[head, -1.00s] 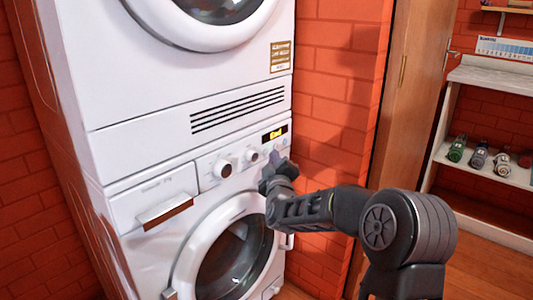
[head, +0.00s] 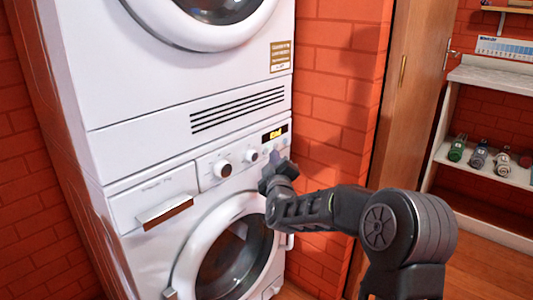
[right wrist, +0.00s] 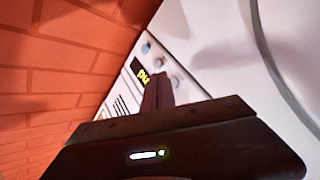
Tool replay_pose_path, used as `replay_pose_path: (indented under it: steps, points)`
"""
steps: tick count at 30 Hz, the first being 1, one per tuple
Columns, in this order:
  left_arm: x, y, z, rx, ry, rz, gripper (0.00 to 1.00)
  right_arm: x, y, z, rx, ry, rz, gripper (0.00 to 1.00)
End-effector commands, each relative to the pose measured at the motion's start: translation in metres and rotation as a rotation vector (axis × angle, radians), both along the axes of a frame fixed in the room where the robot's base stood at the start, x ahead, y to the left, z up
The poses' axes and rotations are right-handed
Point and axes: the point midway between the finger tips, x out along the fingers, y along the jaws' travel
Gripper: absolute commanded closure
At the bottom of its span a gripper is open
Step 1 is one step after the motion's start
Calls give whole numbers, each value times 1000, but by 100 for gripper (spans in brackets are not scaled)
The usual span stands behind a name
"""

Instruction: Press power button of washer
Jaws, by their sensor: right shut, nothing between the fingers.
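The white washer (head: 150,212) is the lower of two stacked machines in the head view. Its control panel has two round knobs, a lit display (head: 275,134) with yellow text, and small buttons (head: 284,143) at the right end. The display also shows in the right wrist view (right wrist: 143,76), with round buttons (right wrist: 159,63) beside it. My right gripper (head: 275,160) is shut and empty, with its fingertips at the panel just below the display. In the right wrist view its fingers (right wrist: 157,92) point at the panel near the buttons. I cannot tell whether they touch. My left gripper is out of view.
A white dryer (head: 120,60) sits on top of the washer. A red brick wall (head: 335,100) stands close at the right of the machines. Farther right are a wooden door (head: 415,90) and a white shelf (head: 485,165) with several bottles.

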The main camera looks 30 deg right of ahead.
Motion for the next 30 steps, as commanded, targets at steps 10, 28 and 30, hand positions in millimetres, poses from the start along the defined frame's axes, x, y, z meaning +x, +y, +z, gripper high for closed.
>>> replay_pose_path:
  steps: [10, 28, 30]
  points:
    - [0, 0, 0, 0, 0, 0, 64, 0, 0, 0, 0, 0, 0, 100]
    - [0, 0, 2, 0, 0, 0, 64, 9, 3, 0, -1, 0, 0, 100]
    - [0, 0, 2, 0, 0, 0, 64, 9, 3, 0, -1, 0, 0, 100]
